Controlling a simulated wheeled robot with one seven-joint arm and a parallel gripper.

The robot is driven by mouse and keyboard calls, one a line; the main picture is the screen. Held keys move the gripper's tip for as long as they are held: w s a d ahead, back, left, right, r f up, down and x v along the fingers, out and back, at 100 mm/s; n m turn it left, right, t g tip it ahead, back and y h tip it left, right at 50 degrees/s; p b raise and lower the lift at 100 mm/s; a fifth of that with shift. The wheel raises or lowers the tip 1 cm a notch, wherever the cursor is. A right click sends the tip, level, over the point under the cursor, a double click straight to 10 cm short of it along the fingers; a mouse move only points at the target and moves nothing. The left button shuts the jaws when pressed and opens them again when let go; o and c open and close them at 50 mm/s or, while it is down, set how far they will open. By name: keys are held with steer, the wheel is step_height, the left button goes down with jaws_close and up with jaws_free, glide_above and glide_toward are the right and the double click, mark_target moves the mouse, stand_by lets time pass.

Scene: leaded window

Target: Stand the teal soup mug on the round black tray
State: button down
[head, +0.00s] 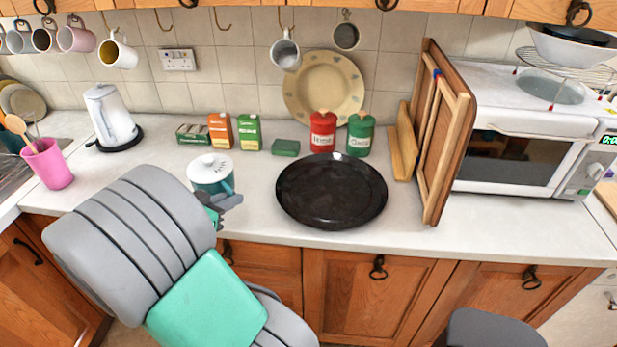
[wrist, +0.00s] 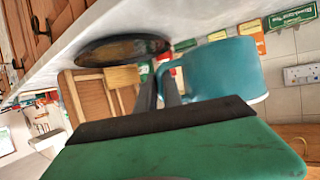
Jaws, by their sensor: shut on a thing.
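The teal soup mug (head: 205,180), with a white lid and knob on top, is upright at the counter's left-middle, just left of the tray. In the wrist view its teal side (wrist: 222,72) fills the area right of the fingers. My gripper (head: 222,203) is shut on the mug at its near right side, apparently on the handle; the fingers (wrist: 160,92) hide the exact grip. I cannot tell whether the mug's base touches the counter. The round black tray (head: 332,190) lies flat and empty near the counter's front edge; it also shows in the wrist view (wrist: 112,46).
Behind the tray stand a red canister (head: 323,133), a green canister (head: 360,135) and a small green box (head: 285,148). A wooden folding rack (head: 447,140) leans right of the tray, beside the microwave (head: 520,150). A pink cup (head: 48,165) and white kettle (head: 110,115) are left.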

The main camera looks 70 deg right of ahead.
steer(key=s+r+m+g+y+b, duration=0.25)
steer(key=s+m+g+b, duration=0.45)
steer(key=s, duration=1.6)
steer(key=w+d+f+b, duration=0.1)
steer(key=d+f+b, duration=0.1)
steer(key=d, duration=0.2)
steer(key=w+d+f+n+t+b, duration=0.1)
steer(key=d+f+b, duration=0.1)
steer(key=d, duration=0.3)
steer(key=w+d+f+n+b, duration=0.1)
steer(key=d+f, duration=0.3)
steer(key=shift+w+d+t+b, duration=0.3)
steer(key=shift+d+t+b, duration=0.1)
steer(key=shift+d+f, duration=0.2)
step_height(320, 180, down, 3)
steer(key=shift+w+d+f, duration=0.1)
steer(key=shift+f, duration=0.05)
steer(key=shift+f, duration=0.1)
